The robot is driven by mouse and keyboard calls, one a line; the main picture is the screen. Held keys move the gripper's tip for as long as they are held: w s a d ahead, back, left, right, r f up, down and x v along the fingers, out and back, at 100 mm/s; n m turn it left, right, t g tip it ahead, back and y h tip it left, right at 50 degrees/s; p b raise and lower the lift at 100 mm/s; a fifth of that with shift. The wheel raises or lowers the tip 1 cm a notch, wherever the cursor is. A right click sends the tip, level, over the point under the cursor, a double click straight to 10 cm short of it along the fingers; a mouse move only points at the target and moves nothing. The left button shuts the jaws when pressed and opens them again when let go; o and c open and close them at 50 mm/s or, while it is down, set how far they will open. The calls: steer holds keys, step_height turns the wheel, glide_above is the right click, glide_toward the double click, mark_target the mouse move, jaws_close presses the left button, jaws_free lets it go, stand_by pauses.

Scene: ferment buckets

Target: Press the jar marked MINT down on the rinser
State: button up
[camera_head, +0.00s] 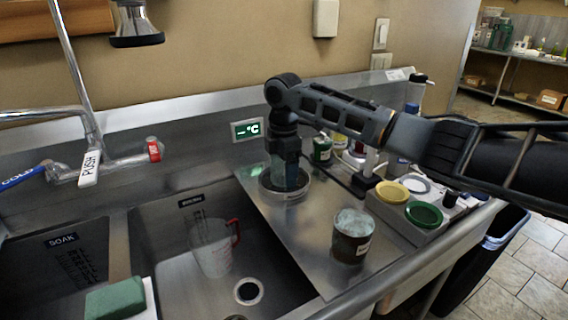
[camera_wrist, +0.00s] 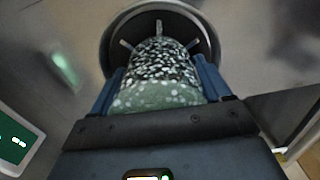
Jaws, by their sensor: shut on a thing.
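My gripper (camera_head: 286,150) points straight down over the round rinser (camera_head: 285,196), which is set in the steel drainboard. It is shut on a glass jar (camera_head: 287,175), whose lower end sits within the rinser's ring. In the wrist view the jar (camera_wrist: 156,70) is clasped between the two blue fingers (camera_wrist: 160,85). It looks greenish with many white specks, and the dark rinser bowl with its spokes (camera_wrist: 122,44) lies around its far end. No label on the held jar can be read, and I cannot tell whether it is pressing on the spokes.
Another jar (camera_head: 352,240) with dark contents stands on the drainboard (camera_head: 310,245) in front. A grey rack with a yellow lid (camera_head: 392,192) and a green lid (camera_head: 423,214) is to the right. A green-labelled jar (camera_head: 322,151) stands behind. The sink holds a measuring jug (camera_head: 211,250).

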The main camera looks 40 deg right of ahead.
steer(key=shift+r+p, duration=2.8)
steer(key=shift+r, duration=0.85)
